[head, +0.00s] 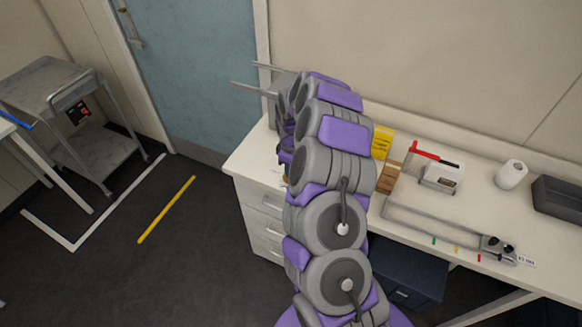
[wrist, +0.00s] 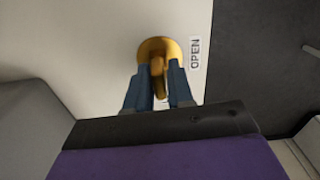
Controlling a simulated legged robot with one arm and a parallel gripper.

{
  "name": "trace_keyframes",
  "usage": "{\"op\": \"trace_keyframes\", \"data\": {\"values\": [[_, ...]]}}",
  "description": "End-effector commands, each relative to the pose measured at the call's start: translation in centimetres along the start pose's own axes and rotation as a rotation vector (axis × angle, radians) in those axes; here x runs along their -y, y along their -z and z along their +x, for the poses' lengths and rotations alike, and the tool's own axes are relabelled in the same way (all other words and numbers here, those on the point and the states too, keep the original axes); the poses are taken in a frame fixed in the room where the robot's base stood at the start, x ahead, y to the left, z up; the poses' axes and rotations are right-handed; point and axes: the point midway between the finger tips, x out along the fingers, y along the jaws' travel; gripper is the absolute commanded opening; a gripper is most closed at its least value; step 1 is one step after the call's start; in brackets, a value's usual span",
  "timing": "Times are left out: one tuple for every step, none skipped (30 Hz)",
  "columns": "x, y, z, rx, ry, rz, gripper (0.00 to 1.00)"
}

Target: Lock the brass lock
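In the wrist view the brass lock (wrist: 158,48) is a round gold plate with a thumb-turn on a pale surface. Its turn piece points down the picture, between the two dark blue fingers of my gripper (wrist: 160,70). The fingers stand apart, one on each side of the turn piece, with their tips over the lower part of the plate. I cannot tell whether they touch it. A label reading OPEN (wrist: 195,52) is to the right of the lock.
A grey cart (head: 85,130) stands at left. Floor between has white and yellow tape.

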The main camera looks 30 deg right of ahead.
Motion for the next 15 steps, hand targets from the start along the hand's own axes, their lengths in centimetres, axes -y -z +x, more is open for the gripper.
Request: {"op": "trace_keyframes", "data": {"values": [[-0.01,0.01,-0.01,0.0,-0.001,0.0,0.27],[-0.01,0.0,-0.03,-0.001,-0.001,0.001,0.3],[-0.01,0.0,-0.05,-0.001,-0.001,0.001,0.34],[-0.01,-0.01,-0.06,-0.001,-0.001,0.001,0.37],[-0.02,-0.01,-0.08,-0.001,-0.002,0.001,0.4],[-0.03,-0.02,-0.1,-0.001,-0.002,0.002,0.44],[-0.03,-0.02,-0.11,-0.002,-0.002,0.002,0.46],[-0.03,-0.02,-0.12,-0.002,-0.003,0.002,0.47],[-0.03,-0.02,-0.12,-0.002,-0.003,0.002,0.47],[-0.04,-0.01,-0.12,-0.002,-0.003,0.002,0.47],[-0.04,-0.01,-0.12,-0.002,-0.003,0.002,0.47],[-0.05,-0.01,-0.13,-0.002,-0.003,0.002,0.47],[-0.05,0.0,-0.14,-0.002,-0.003,0.002,0.47],[-0.05,0.0,-0.17,-0.002,-0.003,0.003,0.47],[-0.06,0.0,-0.26,-0.002,-0.003,0.003,0.47]]}}
